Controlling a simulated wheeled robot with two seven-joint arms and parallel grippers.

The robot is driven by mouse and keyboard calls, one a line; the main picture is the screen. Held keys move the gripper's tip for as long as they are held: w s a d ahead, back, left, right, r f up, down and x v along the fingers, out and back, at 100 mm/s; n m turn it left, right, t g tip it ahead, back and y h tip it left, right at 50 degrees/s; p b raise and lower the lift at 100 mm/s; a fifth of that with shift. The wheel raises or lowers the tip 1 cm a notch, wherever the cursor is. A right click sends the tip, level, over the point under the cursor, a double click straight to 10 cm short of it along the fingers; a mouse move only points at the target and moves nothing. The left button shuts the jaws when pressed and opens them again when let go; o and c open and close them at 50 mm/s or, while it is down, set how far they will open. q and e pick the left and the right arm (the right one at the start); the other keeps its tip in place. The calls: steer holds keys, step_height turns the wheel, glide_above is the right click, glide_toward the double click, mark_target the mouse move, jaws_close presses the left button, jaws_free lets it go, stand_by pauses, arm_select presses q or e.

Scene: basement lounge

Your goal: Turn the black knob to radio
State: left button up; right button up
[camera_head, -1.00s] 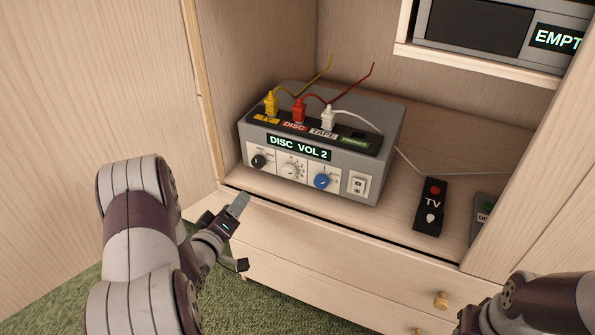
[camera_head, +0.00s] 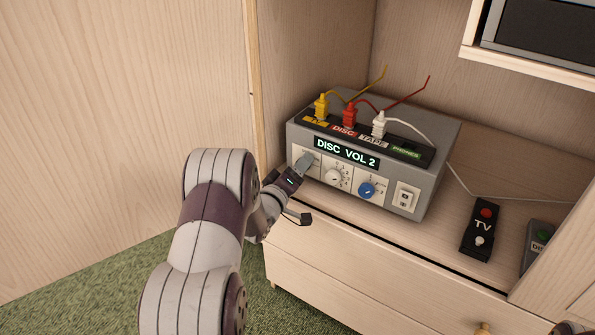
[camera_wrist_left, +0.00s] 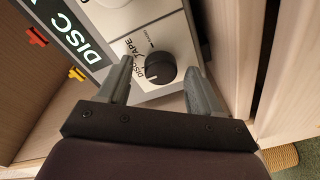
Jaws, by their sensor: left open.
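The grey switch box (camera_head: 446,150) stands on the cabinet shelf, its screen (camera_head: 346,152) reading "DISC VOL 2". The black knob (camera_wrist_left: 161,66) sits on a white panel at the box's front left, with "DISC" and "TAPE" among its labels; a further label is too small to read. In the head view my gripper hides the knob. My left gripper (camera_head: 298,189) is open in front of the knob. In the left wrist view its two fingers (camera_wrist_left: 157,84) stand on either side of the knob, with gaps visible.
A white knob (camera_head: 334,177), a blue knob (camera_head: 367,190) and a white switch (camera_head: 405,198) are beside it on the box. Yellow, red and white plugs stand on top. A TV remote (camera_head: 480,230) lies on the right. The cabinet's side wall is close on the left.

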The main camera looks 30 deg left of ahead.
arm_select(q)
steer(key=c, duration=1.1)
steer(key=shift+o, duration=0.2)
steer(key=m, duration=0.4)
steer(key=shift+f, duration=0.1)
steer(key=m+b, duration=0.1)
steer(key=m, duration=0.3)
steer(key=shift+m+t+h, duration=0.3)
steer(key=shift+m+t, duration=0.1)
steer(key=m+b, duration=0.1)
steer(key=m, duration=0.5)
steer(key=shift+d+f+h+b, duration=0.1)
steer(key=shift+f+h+b, duration=0.05)
steer(key=shift+h+b, duration=0.15)
steer(key=shift+m+h+b, duration=0.4)
steer(key=shift+m+b, duration=0.15)
steer(key=shift+m, duration=1.55)
